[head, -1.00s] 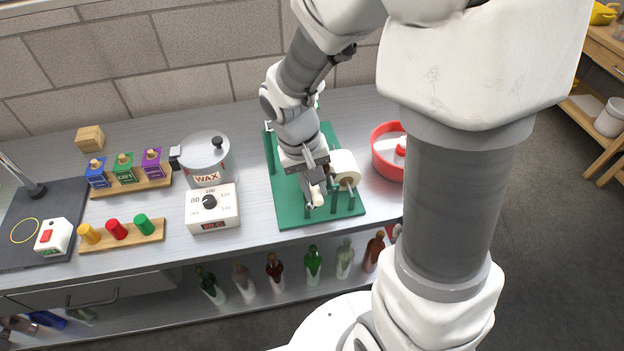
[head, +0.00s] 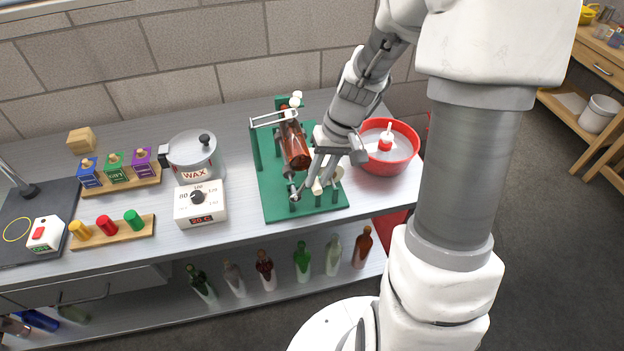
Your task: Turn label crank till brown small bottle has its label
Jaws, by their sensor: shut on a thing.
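The brown small bottle (head: 294,146) lies in the green labelling stand (head: 272,208), its neck end towards the wall. No label shows on its visible side; its underside is hidden. The label crank (head: 317,188) is at the stand's front, with a pale handle partly covered by my fingers. My gripper (head: 312,184) is shut on the crank handle, just in front of and to the right of the bottle. The label roll (head: 337,174) is mostly hidden behind my gripper.
A red basin (head: 403,160) stands close on the right of the stand. A wax pot (head: 192,158) and its dial box (head: 201,206) stand to the left. Several bottles line the shelf below. The counter's front edge is near the stand.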

